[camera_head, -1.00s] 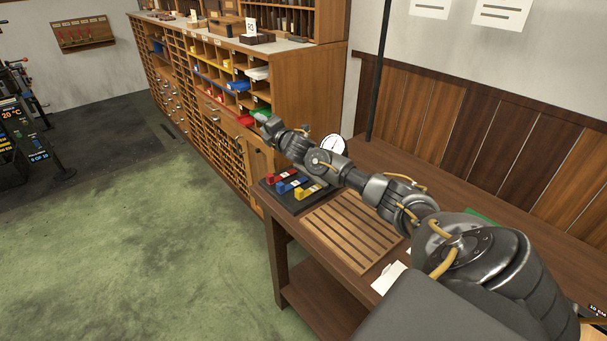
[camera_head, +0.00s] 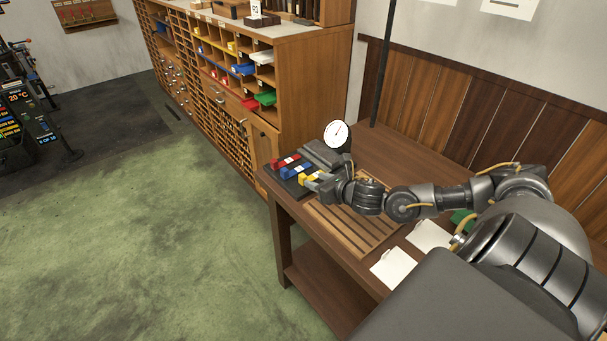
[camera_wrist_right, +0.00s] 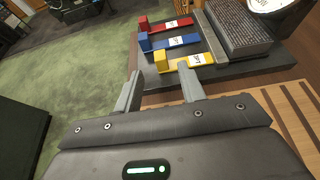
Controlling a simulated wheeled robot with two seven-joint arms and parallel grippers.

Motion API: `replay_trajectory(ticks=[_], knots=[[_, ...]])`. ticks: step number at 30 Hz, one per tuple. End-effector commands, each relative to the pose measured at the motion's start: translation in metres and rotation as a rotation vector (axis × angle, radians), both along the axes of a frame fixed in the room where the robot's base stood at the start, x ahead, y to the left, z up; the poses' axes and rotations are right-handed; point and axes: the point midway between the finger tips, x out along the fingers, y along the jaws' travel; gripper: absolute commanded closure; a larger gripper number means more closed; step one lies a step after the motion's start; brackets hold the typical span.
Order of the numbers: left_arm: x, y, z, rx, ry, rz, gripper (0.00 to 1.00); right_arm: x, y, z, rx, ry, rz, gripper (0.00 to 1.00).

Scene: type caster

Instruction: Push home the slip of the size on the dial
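Three slips, red (camera_head: 277,163), blue (camera_head: 287,172) and yellow (camera_head: 306,179), lie side by side on a dark block (camera_wrist_right: 237,71). In the right wrist view the red (camera_wrist_right: 166,27), blue (camera_wrist_right: 170,41) and yellow (camera_wrist_right: 185,63) slips each have an upright end block and a white label, too small to read surely. A round white dial (camera_head: 337,134) stands behind them; its needle shows but its reading is unclear. My right gripper (camera_wrist_right: 162,88) is open and empty, its fingertips just in front of the yellow slip. It also shows in the head view (camera_head: 316,186). My left gripper is not seen.
A ribbed grey block (camera_wrist_right: 240,25) sits right of the slips. A slatted wooden board (camera_head: 345,225) and white papers (camera_head: 394,268) lie on the bench (camera_head: 335,290). A cabinet (camera_head: 305,85) with coloured trays stands behind. Green floor is clear at left.

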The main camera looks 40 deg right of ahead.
Motion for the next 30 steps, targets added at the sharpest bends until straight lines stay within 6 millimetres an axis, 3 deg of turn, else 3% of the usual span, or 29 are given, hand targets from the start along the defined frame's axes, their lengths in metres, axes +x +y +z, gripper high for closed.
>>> replay_trajectory(ticks=[6,12,25,30], knots=[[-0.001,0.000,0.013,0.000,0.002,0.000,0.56,0.040,-0.001,-0.013,0.003,-0.003,-0.003,0.60],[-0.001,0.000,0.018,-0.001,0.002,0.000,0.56,0.065,-0.002,-0.025,0.001,-0.002,-0.002,0.60],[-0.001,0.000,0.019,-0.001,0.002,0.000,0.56,0.074,-0.002,-0.030,0.001,0.000,0.001,0.60],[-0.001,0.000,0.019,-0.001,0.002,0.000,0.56,0.074,-0.002,-0.030,0.001,0.000,0.000,0.81]])
